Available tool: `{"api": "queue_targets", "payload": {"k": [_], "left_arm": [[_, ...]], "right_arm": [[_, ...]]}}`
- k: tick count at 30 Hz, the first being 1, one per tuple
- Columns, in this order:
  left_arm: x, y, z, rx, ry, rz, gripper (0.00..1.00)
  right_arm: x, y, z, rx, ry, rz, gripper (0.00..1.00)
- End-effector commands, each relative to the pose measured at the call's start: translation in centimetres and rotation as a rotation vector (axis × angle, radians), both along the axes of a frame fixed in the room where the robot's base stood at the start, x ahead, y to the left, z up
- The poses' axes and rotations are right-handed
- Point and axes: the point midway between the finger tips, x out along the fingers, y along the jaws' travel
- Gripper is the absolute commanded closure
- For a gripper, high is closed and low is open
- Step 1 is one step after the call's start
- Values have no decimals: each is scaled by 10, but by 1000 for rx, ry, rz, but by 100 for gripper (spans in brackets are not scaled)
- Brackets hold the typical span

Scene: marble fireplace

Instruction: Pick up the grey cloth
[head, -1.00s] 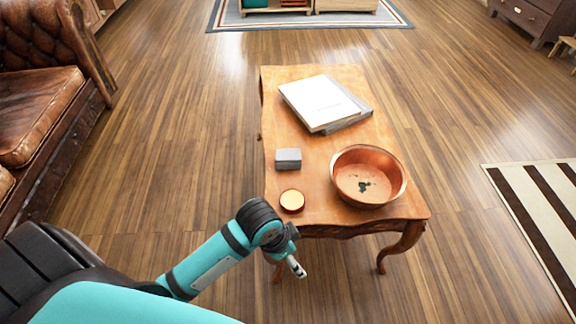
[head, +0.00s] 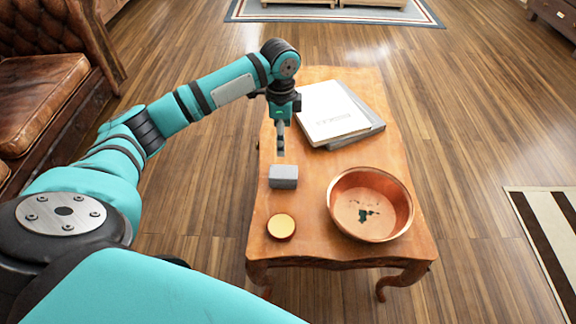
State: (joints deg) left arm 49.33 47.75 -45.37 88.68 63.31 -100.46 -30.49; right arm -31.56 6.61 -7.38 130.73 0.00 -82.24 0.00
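The grey cloth (head: 283,177) is a small folded block near the left edge of the wooden table (head: 312,183). My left gripper (head: 281,152) hangs pointing down just above and behind the cloth in the picture, apart from it as far as I can see. Its fingers look narrow and close together, seen edge-on, so their opening does not show. Nothing is visibly held. My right gripper is not in view.
A copper bowl (head: 341,183) stands at the table's right front. A round gold-topped tin (head: 281,226) is in front of the cloth. A white book (head: 332,112) lies on a grey one at the back. A leather sofa (head: 40,85) is at left.

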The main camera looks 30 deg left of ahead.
Motion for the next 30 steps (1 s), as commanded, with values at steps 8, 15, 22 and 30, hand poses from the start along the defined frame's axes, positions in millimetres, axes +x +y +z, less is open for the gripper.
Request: {"api": "queue_targets", "payload": {"k": [8,15,22,30], "left_arm": [[-1,-1,-66,1,3,0,15],[0,-2,-98,-1,-1,0,15],[-2,-3,-109,0,-1,-1,15],[-6,-8,-136,0,-1,-2,15]], "right_arm": [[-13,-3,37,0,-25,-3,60],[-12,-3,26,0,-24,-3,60],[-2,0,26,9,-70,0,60],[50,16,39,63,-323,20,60]]}}
